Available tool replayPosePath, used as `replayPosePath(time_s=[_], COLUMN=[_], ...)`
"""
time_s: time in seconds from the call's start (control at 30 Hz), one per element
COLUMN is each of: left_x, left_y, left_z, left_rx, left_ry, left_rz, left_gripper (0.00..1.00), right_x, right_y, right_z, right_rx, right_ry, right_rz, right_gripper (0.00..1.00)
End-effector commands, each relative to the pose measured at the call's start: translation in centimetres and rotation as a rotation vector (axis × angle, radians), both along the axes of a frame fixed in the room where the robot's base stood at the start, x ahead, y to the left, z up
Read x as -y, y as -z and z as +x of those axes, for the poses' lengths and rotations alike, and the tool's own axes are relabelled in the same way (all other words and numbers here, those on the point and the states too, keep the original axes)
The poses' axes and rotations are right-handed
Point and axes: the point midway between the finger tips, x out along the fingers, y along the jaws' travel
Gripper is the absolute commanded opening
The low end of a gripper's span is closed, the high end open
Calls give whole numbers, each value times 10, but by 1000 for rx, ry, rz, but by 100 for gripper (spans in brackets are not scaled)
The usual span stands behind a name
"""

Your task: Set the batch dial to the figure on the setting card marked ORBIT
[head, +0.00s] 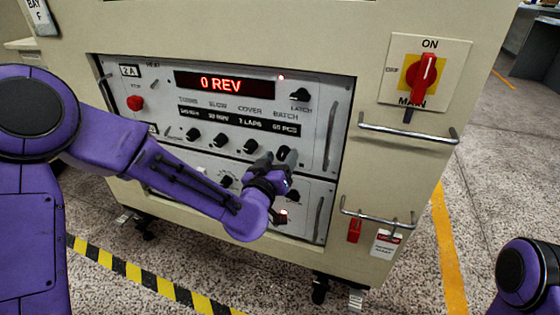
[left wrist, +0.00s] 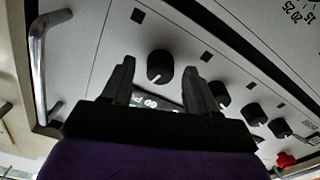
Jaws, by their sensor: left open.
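The batch dial (head: 284,153) is a black knob at the right end of a row on the grey panel, with a readout of 60 PCS (head: 285,128) above it. In the left wrist view the dial (left wrist: 160,66) shows between and just beyond my left gripper's fingertips. My left gripper (head: 278,158) is open around the dial's line, with a gap on each side of the knob; I cannot tell its exact depth. The readout also shows partly in the left wrist view (left wrist: 152,102). No card legibly marked ORBIT is in view. My right gripper is out of view.
Other black knobs (head: 221,140) stand left of the batch dial. A latch knob (head: 299,94), a red stop button (head: 136,103) and a vertical handle (head: 331,135) are nearby. A red main switch (head: 423,77) is on the right. Tags hang from the lower rail (head: 378,217).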

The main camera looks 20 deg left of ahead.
Motion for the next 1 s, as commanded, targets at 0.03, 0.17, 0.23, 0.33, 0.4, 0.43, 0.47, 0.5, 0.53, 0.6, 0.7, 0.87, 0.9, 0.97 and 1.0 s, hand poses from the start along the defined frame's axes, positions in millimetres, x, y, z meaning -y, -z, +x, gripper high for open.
replayPosePath(time_s=[0.03,0.17,0.23,0.33,0.4,0.43,0.47,0.5,0.53,0.6,0.7,0.87,0.9,0.97,1.0], left_x=[0,0,0,0,0,0,0,0,0,0,0,0,0,0,0], left_y=[0,0,0,0,0,0,0,0,0,0,0,0,0,0,0], left_z=[0,0,0,0,0,0,0,-1,-1,-1,0,0,0,0,0], left_rx=[0,-1,-1,-1,-1,-1,-1,-3,-3,-5,-6,-10,-11,-13,-15], left_ry=[0,0,0,0,0,1,1,2,2,2,1,0,0,1,0], left_rz=[0,0,0,-1,-7,-12,-18,-28,-38,-68,-128,-241,-268,-308,-334], left_gripper=[59,17,3,3,3,3,3,3,3,3,3,3,3,3,3], right_x=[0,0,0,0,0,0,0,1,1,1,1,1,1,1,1], right_y=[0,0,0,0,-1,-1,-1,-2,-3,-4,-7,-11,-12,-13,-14], right_z=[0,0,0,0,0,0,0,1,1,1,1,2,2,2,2], right_rx=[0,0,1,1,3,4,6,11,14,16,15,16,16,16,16], right_ry=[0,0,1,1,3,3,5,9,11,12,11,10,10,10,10], right_rz=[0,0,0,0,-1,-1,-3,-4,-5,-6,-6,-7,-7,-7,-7], right_gripper=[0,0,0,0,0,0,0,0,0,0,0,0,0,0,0])
